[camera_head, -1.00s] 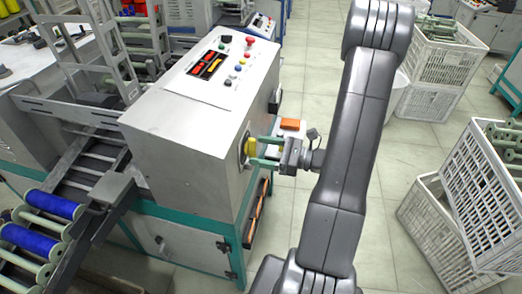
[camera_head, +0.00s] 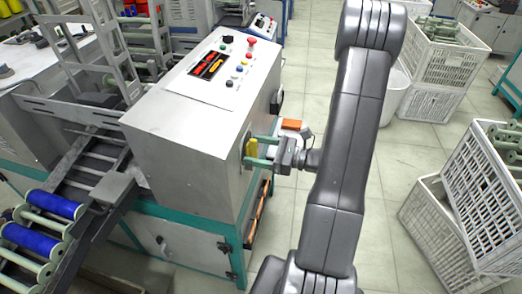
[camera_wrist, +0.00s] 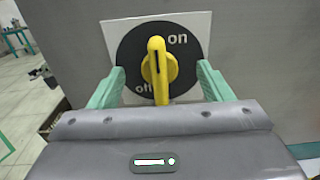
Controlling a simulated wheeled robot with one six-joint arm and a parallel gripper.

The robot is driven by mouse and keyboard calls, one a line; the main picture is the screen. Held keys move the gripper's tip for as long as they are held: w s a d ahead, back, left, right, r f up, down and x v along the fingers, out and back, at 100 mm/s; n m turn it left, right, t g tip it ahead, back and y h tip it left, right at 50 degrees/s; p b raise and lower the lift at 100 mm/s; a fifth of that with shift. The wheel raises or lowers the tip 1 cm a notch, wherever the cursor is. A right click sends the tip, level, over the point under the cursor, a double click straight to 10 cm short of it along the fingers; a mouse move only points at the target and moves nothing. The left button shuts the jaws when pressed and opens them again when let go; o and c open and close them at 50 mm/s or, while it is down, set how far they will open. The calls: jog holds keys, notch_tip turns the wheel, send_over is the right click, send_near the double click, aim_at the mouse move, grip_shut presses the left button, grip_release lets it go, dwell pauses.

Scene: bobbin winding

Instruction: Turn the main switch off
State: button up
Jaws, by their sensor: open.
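The main switch is a yellow knob (camera_wrist: 158,70) on a black round dial (camera_wrist: 185,62) with a white square plate behind it. It sits on the side of the grey machine cabinet, where the knob (camera_head: 251,146) also shows in the head view. In the wrist view "on" is at the dial's upper right and "off" at its lower left, partly covered by the knob. The knob's grip stands nearly upright in that view, its dark line near the top. My gripper (camera_wrist: 159,85) is open, its green fingers either side of the knob with gaps. It also shows in the head view (camera_head: 264,151).
The cabinet top carries a control panel (camera_head: 222,68) with a red button and coloured lamps. An orange item (camera_head: 291,124) lies behind my gripper. White crates (camera_head: 470,225) stand at the right, with bare floor between. Blue bobbins (camera_head: 50,204) are at the lower left.

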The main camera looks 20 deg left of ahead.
jog(key=shift+s+a, duration=0.1)
jog(key=shift+a, duration=0.25)
jog(key=c, duration=1.4)
jog(key=shift+o, duration=0.2)
